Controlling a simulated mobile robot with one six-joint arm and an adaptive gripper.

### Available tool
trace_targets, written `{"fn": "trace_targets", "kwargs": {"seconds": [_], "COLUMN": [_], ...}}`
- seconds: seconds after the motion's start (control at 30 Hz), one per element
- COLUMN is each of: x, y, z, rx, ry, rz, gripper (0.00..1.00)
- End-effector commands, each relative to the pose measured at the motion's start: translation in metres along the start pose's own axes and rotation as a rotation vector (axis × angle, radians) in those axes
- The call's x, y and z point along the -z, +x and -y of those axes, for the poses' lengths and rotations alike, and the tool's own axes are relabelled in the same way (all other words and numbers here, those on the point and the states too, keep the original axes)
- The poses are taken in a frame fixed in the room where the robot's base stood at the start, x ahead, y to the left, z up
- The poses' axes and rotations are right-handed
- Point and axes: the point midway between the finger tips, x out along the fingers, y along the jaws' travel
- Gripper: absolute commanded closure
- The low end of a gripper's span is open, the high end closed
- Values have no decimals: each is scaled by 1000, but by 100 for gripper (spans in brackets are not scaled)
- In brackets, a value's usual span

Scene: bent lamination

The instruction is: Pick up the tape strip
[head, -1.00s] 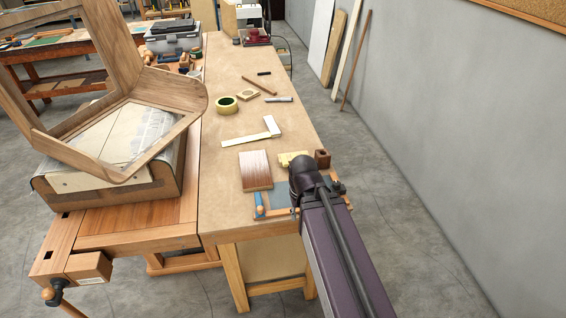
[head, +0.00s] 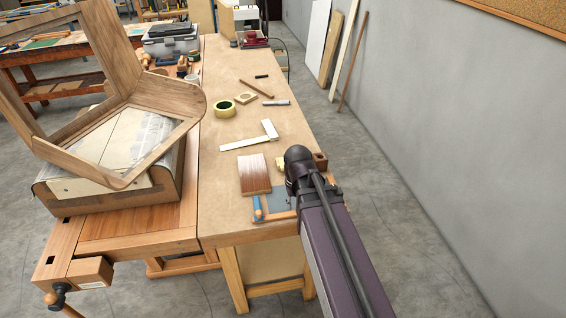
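I cannot make out a separate tape strip. A small pale yellow piece (head: 281,162) lies on the workbench near the dark end joint of my arm, which covers most of it; I cannot tell whether it is tape. My arm reaches in from the lower right over the near right part of the bench. My gripper does not show; the arm's joint and link hide that area.
A brown wood block (head: 254,174) and an L-shaped square (head: 250,137) lie on the workbench (head: 220,180). A blue-grey mat (head: 278,202), a blue-handled tool (head: 257,207) and a dark wood block (head: 320,160) are near my arm. A wooden chair frame (head: 130,178) stands left.

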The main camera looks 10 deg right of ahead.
Motion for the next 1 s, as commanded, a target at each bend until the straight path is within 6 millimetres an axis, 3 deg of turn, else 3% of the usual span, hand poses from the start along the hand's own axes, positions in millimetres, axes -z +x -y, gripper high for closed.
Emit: {"fn": "trace_targets", "kwargs": {"seconds": [0.03,0.4,0.6,0.8,1.0], "x": [20,133,179,198,198], "y": [-16,-84,-109,-118,-117], "z": [0,-2,-3,-4,-4], "rx": [0,1,1,1,1], "ry": [0,0,1,2,2], "rz": [0,0,0,0,0], "gripper": [60,60,60,60,60]}}
